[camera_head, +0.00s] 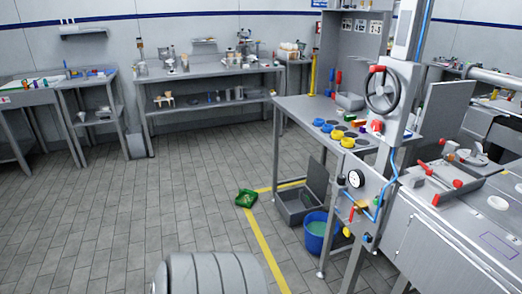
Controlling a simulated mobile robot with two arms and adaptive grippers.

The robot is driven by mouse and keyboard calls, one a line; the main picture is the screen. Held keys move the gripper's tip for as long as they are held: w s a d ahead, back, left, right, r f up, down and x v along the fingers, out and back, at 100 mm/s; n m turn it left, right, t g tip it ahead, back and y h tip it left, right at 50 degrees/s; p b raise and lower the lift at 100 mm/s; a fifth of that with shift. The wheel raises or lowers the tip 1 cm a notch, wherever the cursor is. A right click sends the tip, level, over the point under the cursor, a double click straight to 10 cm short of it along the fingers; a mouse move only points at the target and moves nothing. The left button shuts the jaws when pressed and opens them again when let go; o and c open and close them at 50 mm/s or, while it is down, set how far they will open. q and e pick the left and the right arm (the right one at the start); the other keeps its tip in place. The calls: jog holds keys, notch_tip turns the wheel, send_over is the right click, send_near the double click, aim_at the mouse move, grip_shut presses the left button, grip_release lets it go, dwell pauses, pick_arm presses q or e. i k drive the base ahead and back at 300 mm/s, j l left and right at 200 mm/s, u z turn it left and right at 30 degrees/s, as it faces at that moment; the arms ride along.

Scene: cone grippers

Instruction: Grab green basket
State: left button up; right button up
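A small green basket (246,198) sits on the grey tiled floor, near the middle of the head view. It lies at the yellow floor line, close to where that line turns a corner. Its open top shows a darker green inside. Neither my left nor my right gripper is in view, so I cannot see whether they are open or shut. A grey ribbed rounded shape at the bottom centre partly hides the floor in front of the basket.
A grey open bin (298,205) and a blue bucket (318,232) stand on the floor right of the basket. A workbench (300,108) with a handwheel (381,90) rises behind them. A grey console (440,240) fills the right. The tiled floor (120,215) at left is clear.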

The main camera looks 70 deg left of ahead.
aim_at(246, 198)
jog(key=u, duration=2.5)
jog(key=z, duration=0.55)
jog(key=i+j+z, duration=0.3)
jog(key=j+z, duration=0.35)
jog(key=i+j+z, duration=0.15)
jog(key=j+z, duration=0.5)
jog(key=j, duration=0.2)
jog(key=j+z, duration=0.4)
jog(key=j, duration=2.35)
